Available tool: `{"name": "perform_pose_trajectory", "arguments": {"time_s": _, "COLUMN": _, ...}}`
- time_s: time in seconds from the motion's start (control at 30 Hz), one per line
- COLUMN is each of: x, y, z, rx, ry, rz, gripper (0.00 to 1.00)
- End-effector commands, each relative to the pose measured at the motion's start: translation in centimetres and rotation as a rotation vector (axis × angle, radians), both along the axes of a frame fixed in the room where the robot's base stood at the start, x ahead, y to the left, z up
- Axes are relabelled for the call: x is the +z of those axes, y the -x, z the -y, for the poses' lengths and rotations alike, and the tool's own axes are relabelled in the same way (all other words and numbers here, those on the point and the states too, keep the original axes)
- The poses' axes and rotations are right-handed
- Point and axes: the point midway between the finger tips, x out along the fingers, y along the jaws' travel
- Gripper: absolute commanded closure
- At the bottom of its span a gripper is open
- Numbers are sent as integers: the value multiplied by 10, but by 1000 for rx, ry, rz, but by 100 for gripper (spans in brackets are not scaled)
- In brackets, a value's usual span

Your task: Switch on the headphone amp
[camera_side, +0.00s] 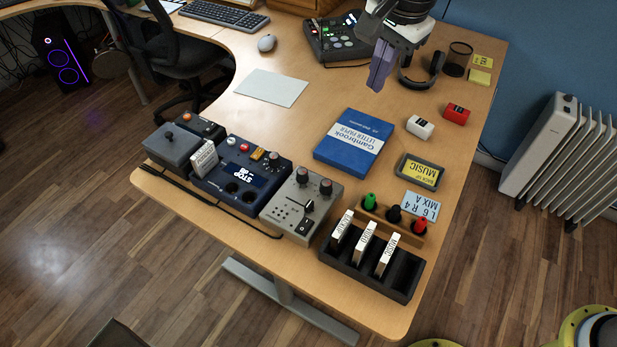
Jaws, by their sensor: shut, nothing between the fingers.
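A grey box (296,207) that looks like the headphone amp sits at the desk's near left edge. It has dark knobs with reddish tops, a small lever and a black rocker switch (305,227) near its front edge. Which way the rocker is set is too small to tell. My gripper (377,82) is shut and empty. It hangs above the far part of the desk, well apart from the grey box, up and to the right of it in the picture.
Left of the grey box stand a blue unit (240,180) and a grey pedal (172,146). A black rack (370,268) with labelled white blocks stands right of it. A blue paper box (354,142), a headphone (422,75) and a mixer (337,40) lie further back.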

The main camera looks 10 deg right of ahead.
Motion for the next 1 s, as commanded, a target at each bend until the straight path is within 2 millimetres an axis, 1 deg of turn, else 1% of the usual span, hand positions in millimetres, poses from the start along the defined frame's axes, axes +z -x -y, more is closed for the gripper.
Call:
{"name": "perform_pose_trajectory", "arguments": {"time_s": 0.03, "x": -19, "y": -1, "z": -21, "rx": 24, "ry": 14, "rz": -19, "gripper": 100}}
{"name": "perform_pose_trajectory", "arguments": {"time_s": 0.1, "x": -41, "y": 0, "z": -46, "rx": 55, "ry": 32, "rz": -40, "gripper": 100}}
{"name": "perform_pose_trajectory", "arguments": {"time_s": 0.2, "x": -74, "y": 6, "z": -78, "rx": 107, "ry": 60, "rz": -69, "gripper": 100}}
{"name": "perform_pose_trajectory", "arguments": {"time_s": 0.33, "x": -113, "y": 20, "z": -108, "rx": 163, "ry": 96, "rz": -107, "gripper": 100}}
{"name": "perform_pose_trajectory", "arguments": {"time_s": 0.4, "x": -131, "y": 30, "z": -118, "rx": 187, "ry": 116, "rz": -129, "gripper": 100}}
{"name": "perform_pose_trajectory", "arguments": {"time_s": 0.5, "x": -148, "y": 41, "z": -127, "rx": 213, "ry": 137, "rz": -150, "gripper": 100}}
{"name": "perform_pose_trajectory", "arguments": {"time_s": 0.57, "x": -152, "y": 46, "z": -132, "rx": 224, "ry": 143, "rz": -154, "gripper": 100}}
{"name": "perform_pose_trajectory", "arguments": {"time_s": 0.63, "x": -151, "y": 48, "z": -134, "rx": 229, "ry": 142, "rz": -153, "gripper": 100}}
{"name": "perform_pose_trajectory", "arguments": {"time_s": 0.9, "x": -151, "y": 48, "z": -133, "rx": 229, "ry": 142, "rz": -153, "gripper": 100}}
{"name": "perform_pose_trajectory", "arguments": {"time_s": 1.0, "x": -154, "y": 48, "z": -133, "rx": 229, "ry": 142, "rz": -154, "gripper": 100}}
